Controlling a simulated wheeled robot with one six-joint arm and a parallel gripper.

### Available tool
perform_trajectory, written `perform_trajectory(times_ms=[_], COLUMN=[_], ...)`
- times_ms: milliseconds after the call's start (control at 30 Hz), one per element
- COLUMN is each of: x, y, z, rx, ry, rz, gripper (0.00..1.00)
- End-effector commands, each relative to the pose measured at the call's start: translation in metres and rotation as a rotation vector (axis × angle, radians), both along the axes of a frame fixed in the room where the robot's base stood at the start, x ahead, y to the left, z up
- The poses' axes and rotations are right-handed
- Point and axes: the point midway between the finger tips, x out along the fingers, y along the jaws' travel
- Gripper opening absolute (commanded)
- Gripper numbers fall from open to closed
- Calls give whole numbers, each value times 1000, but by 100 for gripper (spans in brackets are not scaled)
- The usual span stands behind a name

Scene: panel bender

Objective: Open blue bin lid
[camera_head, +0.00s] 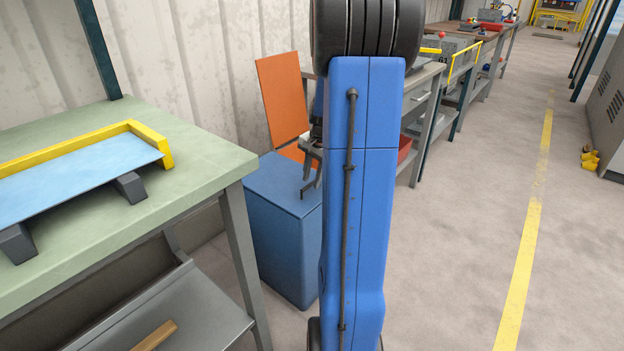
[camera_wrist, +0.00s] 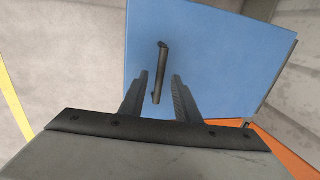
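The blue bin (camera_head: 285,245) stands on the floor with its flat blue lid (camera_head: 268,180) shut. A dark bar handle (camera_head: 307,189) is on the lid, and it also shows in the wrist view (camera_wrist: 162,60). My gripper (camera_head: 312,175) points down over the lid near the handle. In the wrist view my gripper (camera_wrist: 159,80) is open, with one finger on each side of the handle's near end. I cannot tell whether the fingers touch the lid or handle. My arm hides the bin's right side in the head view.
An orange bin with a raised orange lid (camera_head: 280,95) stands behind the blue bin. A green-topped bench (camera_head: 215,165) with a blue sheet (camera_head: 75,180) is close on the left. More workbenches (camera_head: 470,50) line the wall. Open floor (camera_head: 460,220) lies to the right.

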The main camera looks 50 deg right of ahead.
Motion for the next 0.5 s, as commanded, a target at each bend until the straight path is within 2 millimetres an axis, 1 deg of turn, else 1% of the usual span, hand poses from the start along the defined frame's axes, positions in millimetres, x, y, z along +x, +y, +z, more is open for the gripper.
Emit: perform_trajectory(times_ms=[100,367,400,467,500], x=[1,1,1,1,1], y=[0,0,0,0,0], z=[-5,-6,-6,-6,-6], rx=[1,0,0,0,0], ry=[1,0,0,0,0], rz=[0,0,0,0,0], gripper=[29,29,25,10,1])
